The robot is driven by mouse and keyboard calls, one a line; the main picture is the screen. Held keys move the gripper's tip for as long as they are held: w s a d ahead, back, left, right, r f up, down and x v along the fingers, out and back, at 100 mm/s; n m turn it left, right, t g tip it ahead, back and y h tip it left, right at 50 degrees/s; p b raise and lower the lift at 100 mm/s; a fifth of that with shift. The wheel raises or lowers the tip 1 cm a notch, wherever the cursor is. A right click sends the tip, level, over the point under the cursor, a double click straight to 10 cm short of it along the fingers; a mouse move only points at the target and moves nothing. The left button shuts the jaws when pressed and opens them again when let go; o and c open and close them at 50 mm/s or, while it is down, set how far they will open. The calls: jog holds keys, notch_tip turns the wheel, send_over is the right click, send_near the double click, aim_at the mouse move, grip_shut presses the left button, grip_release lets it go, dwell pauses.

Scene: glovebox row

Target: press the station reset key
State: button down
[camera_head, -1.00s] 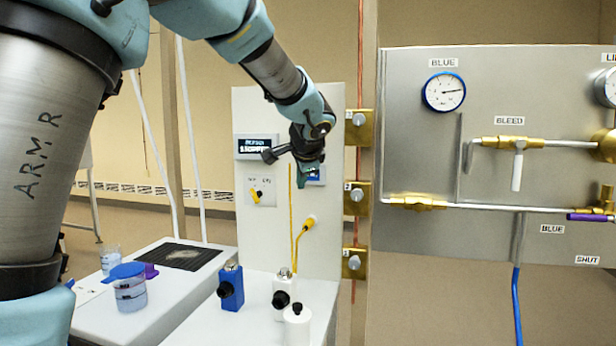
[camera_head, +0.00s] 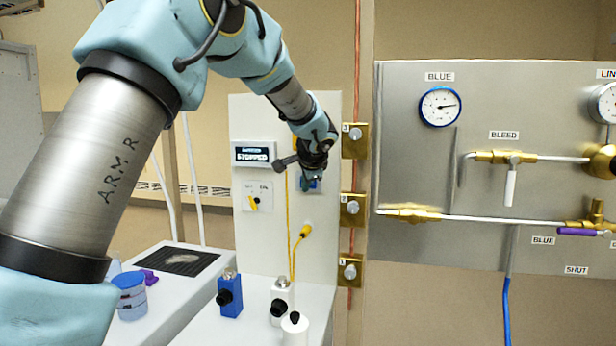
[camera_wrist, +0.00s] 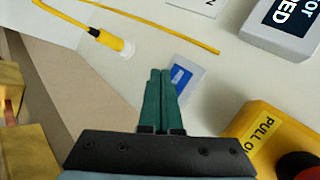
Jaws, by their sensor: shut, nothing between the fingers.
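A small blue key on a white plate shows in the wrist view (camera_wrist: 182,76), on the pale station panel. In the head view a bit of its blue (camera_head: 316,186) shows beside my gripper (camera_head: 308,184). I read no reset label on it. My gripper, also in the wrist view (camera_wrist: 161,72), has its two green fingers shut together and empty. Their tips appear just beside the blue key and partly overlap its plate in the picture. I cannot tell whether they touch it.
A yellow box (camera_wrist: 262,135) with a red button and "PULL" lettering is close on the gripper's right in the wrist view. A yellow plug and cable (camera_wrist: 105,38) are upper left. Brass blocks (camera_head: 355,141) line the panel's right edge.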

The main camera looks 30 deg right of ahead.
jog(key=shift+w+d, duration=0.5)
jog(key=shift+w, duration=0.1)
jog(key=shift+d+p, duration=0.1)
jog(key=shift+p, duration=0.2)
dwell(1.4)
jog(key=shift+w+d, duration=0.2)
jog(key=shift+w, duration=0.1)
jog(key=shift+w+d+p, duration=0.25)
jog(key=shift+p, duration=0.05)
dwell(0.8)
jog(key=shift+s+a+f, duration=0.1)
jog(key=shift+s+a+b, duration=0.45)
jog(key=shift+b, duration=0.3)
